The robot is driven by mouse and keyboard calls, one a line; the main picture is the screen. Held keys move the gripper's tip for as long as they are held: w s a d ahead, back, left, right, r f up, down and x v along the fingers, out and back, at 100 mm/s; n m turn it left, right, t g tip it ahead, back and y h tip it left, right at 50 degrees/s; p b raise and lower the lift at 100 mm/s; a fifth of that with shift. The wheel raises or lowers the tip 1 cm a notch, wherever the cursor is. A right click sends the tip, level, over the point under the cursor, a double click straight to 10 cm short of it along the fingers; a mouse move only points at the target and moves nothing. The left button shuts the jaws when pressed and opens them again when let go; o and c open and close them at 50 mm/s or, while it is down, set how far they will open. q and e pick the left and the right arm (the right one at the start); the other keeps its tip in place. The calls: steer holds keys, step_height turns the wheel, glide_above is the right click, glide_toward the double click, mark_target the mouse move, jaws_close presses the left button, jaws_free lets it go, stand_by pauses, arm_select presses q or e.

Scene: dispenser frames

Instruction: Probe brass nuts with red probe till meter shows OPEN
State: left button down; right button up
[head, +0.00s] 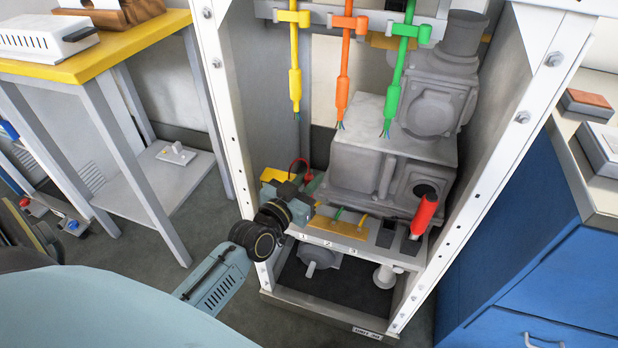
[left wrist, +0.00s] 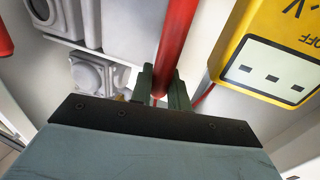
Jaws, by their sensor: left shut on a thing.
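My left gripper (head: 304,192) is at the left of the shelf inside the white frame, beside the yellow meter (head: 277,175). In the left wrist view its fingers (left wrist: 163,88) are shut on the red probe (left wrist: 178,42), a red rod running up out of the picture. The yellow meter (left wrist: 282,62) is close on the right there, and its display shows three dark dashes. A brass-coloured strip (head: 337,229) lies on the shelf behind labels 1, 2 and 3. Single brass nuts are too small to tell. The probe tip is out of sight. My right gripper is not in view.
Yellow (head: 295,80), orange (head: 342,75) and green (head: 395,85) cables hang from the top rail with bare wire ends. A grey machine (head: 395,150) fills the back. A red-handled tool (head: 425,214) stands at the shelf's right. White posts bound the opening.

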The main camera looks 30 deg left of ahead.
arm_select(q)
steer(key=shift+f, duration=0.3)
stand_by(0.7)
steer(key=shift+f, duration=0.1)
stand_by(0.7)
step_height(320, 180, up, 5)
steer(key=p, duration=0.5)
steer(key=shift+p, duration=0.35)
stand_by(0.7)
